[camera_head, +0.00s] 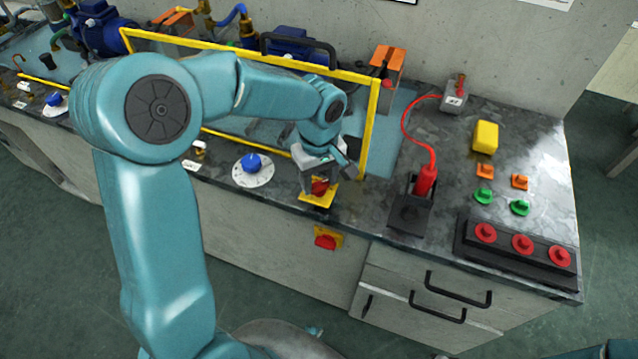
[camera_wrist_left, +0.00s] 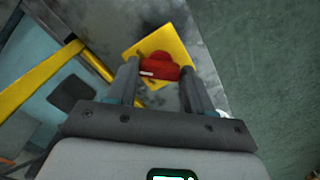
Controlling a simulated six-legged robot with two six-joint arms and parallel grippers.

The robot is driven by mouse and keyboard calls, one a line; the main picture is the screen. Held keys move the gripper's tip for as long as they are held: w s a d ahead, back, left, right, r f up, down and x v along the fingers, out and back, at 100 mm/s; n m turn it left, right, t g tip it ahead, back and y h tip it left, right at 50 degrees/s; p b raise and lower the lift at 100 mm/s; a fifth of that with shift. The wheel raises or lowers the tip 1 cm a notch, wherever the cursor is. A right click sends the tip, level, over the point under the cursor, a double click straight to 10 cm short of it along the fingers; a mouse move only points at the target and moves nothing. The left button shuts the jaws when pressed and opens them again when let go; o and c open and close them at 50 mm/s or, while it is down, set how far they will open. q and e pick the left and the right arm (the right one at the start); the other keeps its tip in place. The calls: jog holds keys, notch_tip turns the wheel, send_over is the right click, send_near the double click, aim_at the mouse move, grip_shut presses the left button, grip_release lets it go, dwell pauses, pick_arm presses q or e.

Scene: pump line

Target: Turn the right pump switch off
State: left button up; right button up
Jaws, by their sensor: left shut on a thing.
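The right pump switch is a red knob (camera_head: 320,187) on a yellow square plate (camera_head: 317,200) on the bench top, near its front edge. My left gripper (camera_head: 319,184) is above the plate, with its fingers down around the knob. In the left wrist view the red knob (camera_wrist_left: 160,68) sits between the two fingertips of the gripper (camera_wrist_left: 160,75), and a white mark shows on the knob. The yellow plate (camera_wrist_left: 177,42) spreads out behind it. The gripper is shut on the knob. My right gripper is not in view.
A yellow-framed clear guard (camera_head: 372,130) stands just behind the gripper. A blue dial (camera_head: 252,163) is to the left. A red plug with a cable (camera_head: 427,180) stands to the right. A red and yellow switch (camera_head: 326,240) is on the front panel below.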

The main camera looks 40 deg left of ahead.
aim_at(318, 183)
pick_arm(q)
jog(key=n+b, duration=0.2)
jog(key=n, duration=0.2)
jog(key=shift+w, duration=0.1)
jog(key=shift+n+b, duration=0.75)
jog(key=shift+n, duration=1.45)
jog(key=o, duration=1)
jog(key=shift+o, duration=0.2)
jog(key=shift+r, duration=0.15)
notch_tip(318, 183, up, 16)
jog(key=p, duration=0.3)
